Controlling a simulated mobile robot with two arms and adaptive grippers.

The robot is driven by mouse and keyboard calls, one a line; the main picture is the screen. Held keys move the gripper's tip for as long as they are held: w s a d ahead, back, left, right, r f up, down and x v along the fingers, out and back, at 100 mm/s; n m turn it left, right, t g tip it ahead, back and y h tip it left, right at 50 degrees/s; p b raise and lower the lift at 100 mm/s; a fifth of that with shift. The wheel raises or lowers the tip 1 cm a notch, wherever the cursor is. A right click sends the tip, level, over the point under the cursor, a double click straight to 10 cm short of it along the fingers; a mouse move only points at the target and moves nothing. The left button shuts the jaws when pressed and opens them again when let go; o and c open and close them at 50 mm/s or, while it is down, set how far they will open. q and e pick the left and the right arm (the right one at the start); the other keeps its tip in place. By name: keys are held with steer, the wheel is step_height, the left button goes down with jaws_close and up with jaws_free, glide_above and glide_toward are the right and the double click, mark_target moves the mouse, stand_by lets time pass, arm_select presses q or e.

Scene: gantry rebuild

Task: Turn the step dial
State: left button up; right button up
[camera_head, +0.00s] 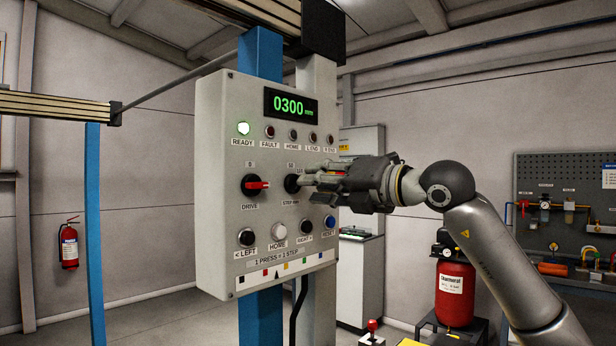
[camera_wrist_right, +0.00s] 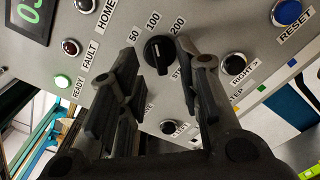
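The step dial (camera_head: 291,184) is a black round knob on the grey control panel, right of the red drive switch. In the right wrist view the dial (camera_wrist_right: 158,52) has the labels 50, 100 and 200 above it. Its bar seems to point roughly toward 100. My right gripper (camera_head: 308,178) is at the panel front, fingers pointing at the dial and partly covering it and its labels. In the wrist view the open fingers (camera_wrist_right: 157,62) stand apart, one on each side of the dial, with gaps visible. Contact cannot be told. My left gripper is not in view.
The control panel (camera_head: 215,130) carries a display (camera_head: 290,105) reading 0300 mm and a lit green READY lamp (camera_head: 243,128). The drive switch (camera_head: 256,185), white HOME button (camera_head: 279,230) and blue RESET button (camera_head: 329,222) sit close around the dial.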

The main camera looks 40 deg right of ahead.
mark_target(290, 185)
steer(key=shift+w+a+p, duration=0.15)
steer(key=shift+w+p, duration=0.2)
steer(key=shift+w, duration=1.2)
jaws_close()
